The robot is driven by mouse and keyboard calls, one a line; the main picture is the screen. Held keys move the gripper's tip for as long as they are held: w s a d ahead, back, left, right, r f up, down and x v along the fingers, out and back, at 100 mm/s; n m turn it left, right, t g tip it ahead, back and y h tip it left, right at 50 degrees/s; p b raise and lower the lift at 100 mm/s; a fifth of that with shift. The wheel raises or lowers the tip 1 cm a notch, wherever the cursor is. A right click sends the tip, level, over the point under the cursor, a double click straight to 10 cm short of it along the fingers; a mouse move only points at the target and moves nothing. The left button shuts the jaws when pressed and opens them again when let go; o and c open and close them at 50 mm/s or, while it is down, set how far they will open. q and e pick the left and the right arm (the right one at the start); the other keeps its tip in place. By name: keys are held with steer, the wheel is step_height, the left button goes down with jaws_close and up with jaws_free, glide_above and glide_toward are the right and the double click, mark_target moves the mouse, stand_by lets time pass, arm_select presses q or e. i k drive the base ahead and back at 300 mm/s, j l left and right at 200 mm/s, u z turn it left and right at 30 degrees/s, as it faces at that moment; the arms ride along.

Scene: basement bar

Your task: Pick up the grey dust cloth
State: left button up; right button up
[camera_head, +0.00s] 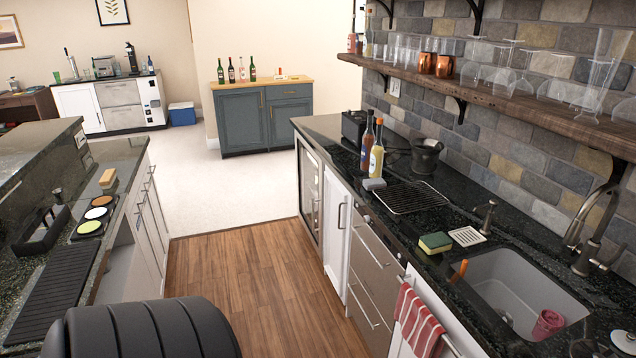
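A small grey folded-looking piece (373,184) lies on the dark right-hand counter, at the foot of the bottles and beside the wire rack. It is the only thing here that looks like the grey dust cloth, but it is too small to be sure. Neither of my grippers shows in the head view.
The right counter (330,124) holds two bottles (376,150), a wire rack (410,197), a sponge (435,243) and a sink (515,290). A striped towel (418,320) hangs in front. A shelf (520,103) with glasses overhangs it. The wooden floor (240,275) between counters is clear.

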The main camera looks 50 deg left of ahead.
mark_target(370, 184)
steer(key=u, duration=1.35)
